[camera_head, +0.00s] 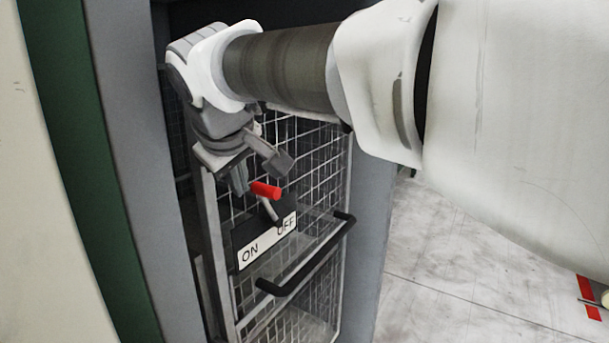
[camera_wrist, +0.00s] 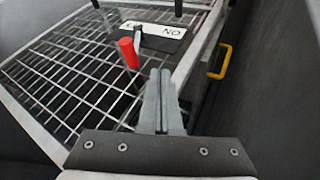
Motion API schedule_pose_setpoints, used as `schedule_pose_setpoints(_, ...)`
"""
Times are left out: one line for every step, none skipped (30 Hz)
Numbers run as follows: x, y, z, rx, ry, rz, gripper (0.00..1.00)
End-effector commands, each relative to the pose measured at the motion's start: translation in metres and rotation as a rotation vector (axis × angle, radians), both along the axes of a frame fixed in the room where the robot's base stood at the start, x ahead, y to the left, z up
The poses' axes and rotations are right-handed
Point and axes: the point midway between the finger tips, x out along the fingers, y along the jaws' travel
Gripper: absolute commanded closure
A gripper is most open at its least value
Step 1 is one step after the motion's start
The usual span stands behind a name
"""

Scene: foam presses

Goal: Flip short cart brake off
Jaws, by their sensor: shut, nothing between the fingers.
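The brake lever has a red grip (camera_head: 266,190) on a short grey stem, above a black bracket with a white label plate (camera_head: 262,246) reading ON at left and OFF at right. The stem rises near the OFF end. The wrist view shows the red grip (camera_wrist: 129,53) and the upside-down label (camera_wrist: 172,31), its OFF end partly hidden by the stem. The lever is mounted on a wire-mesh cart (camera_head: 215,225). My gripper (camera_wrist: 160,92) is shut and empty. In the head view it is just above and left of the red grip; contact cannot be told.
A black handlebar (camera_head: 312,257) sticks out from the cart below the label. Grey posts stand close on both sides of the cart. A yellow handle (camera_wrist: 221,61) shows beside the cart in the wrist view. Open floor (camera_head: 455,260) lies to the right.

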Motion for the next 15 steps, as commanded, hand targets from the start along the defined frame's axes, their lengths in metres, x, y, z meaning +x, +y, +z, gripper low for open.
schedule_pose_setpoints(0.007, 0.001, -0.011, -0.003, 0.003, -0.001, 1.0)
schedule_pose_setpoints(0.011, 0.001, -0.017, -0.004, 0.004, -0.001, 1.0)
schedule_pose_setpoints(0.017, 0.002, -0.023, -0.003, 0.004, -0.001, 1.0)
schedule_pose_setpoints(0.02, 0.003, -0.029, -0.003, 0.004, -0.001, 1.0)
schedule_pose_setpoints(0.025, 0.003, -0.034, -0.003, 0.003, -0.001, 1.0)
schedule_pose_setpoints(0.03, 0.004, -0.04, -0.003, 0.003, -0.001, 1.0)
schedule_pose_setpoints(0.034, 0.005, -0.045, -0.001, 0.003, -0.001, 1.0)
schedule_pose_setpoints(0.037, 0.005, -0.05, -0.003, 0.004, -0.002, 1.0)
schedule_pose_setpoints(0.042, 0.006, -0.055, -0.002, 0.003, 0.0, 1.0)
schedule_pose_setpoints(0.047, 0.001, -0.05, 0.0, 0.001, -0.004, 1.0)
schedule_pose_setpoints(0.052, -0.002, -0.049, 0.001, 0.001, -0.005, 1.0)
schedule_pose_setpoints(0.057, -0.005, -0.049, 0.001, 0.001, -0.005, 1.0)
schedule_pose_setpoints(0.06, -0.007, -0.049, 0.001, 0.0, -0.004, 1.0)
schedule_pose_setpoints(0.063, -0.008, -0.049, 0.0, 0.0, -0.002, 1.0)
schedule_pose_setpoints(0.066, -0.01, -0.048, 0.002, 0.0, -0.002, 1.0)
